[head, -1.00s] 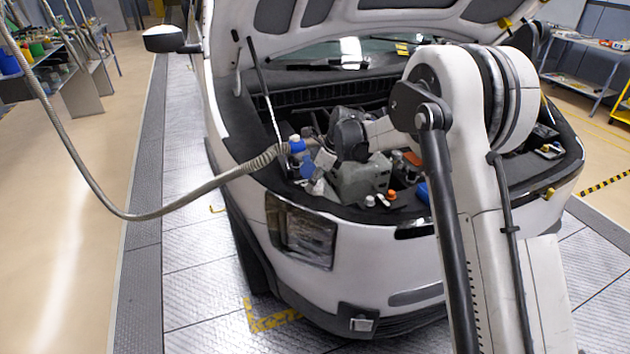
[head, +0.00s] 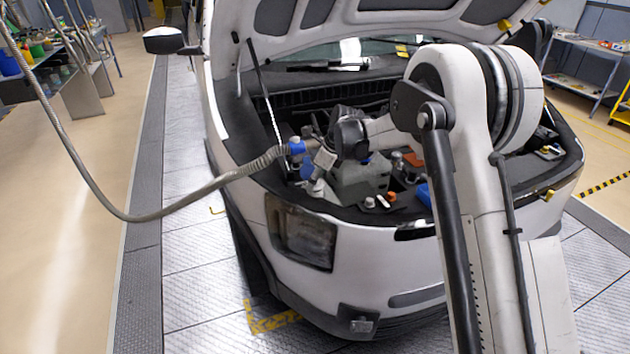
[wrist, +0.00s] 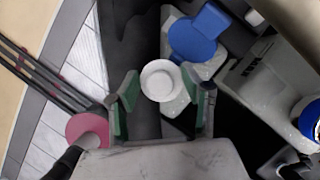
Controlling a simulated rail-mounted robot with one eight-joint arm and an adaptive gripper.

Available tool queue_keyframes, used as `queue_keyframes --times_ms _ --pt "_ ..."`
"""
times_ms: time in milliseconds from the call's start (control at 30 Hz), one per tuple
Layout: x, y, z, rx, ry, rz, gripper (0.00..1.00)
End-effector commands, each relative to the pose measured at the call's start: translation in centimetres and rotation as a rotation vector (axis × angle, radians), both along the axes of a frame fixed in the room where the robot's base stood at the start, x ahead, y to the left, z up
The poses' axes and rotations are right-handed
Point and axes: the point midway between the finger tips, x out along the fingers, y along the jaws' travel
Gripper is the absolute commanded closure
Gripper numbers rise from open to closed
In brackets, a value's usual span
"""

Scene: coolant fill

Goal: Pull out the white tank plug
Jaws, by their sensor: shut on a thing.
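The white tank plug (wrist: 161,81) is a round white disc with a raised middle in the wrist view. It sits between the green-padded fingers of my gripper (wrist: 160,92), which is shut on it. A pale white tank (wrist: 178,98) shows behind and below the plug. I cannot tell whether the plug is still seated or clear of its opening. A blue flap-like cap (wrist: 197,37) is just above and right of the plug. In the head view my gripper (head: 322,160) is over the left side of the engine bay, and the plug cannot be made out there.
A grey hose (head: 215,185) with a blue end (head: 297,146) reaches into the bay close to my gripper. A grey housing (head: 360,178) stands to the right. The raised hood (head: 345,18) hangs above. A pink disc (wrist: 88,130) shows at lower left in the wrist view.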

Motion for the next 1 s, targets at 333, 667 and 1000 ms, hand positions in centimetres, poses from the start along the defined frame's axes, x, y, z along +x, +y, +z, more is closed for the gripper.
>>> queue_keyframes --times_ms 333,667,1000 --pt "0.0 0.0 1.5 0.0 0.0 0.0 0.75" --pt "0.0 0.0 3.0 0.0 0.0 0.0 0.75" --pt "0.0 0.0 4.3 0.0 0.0 0.0 0.75"
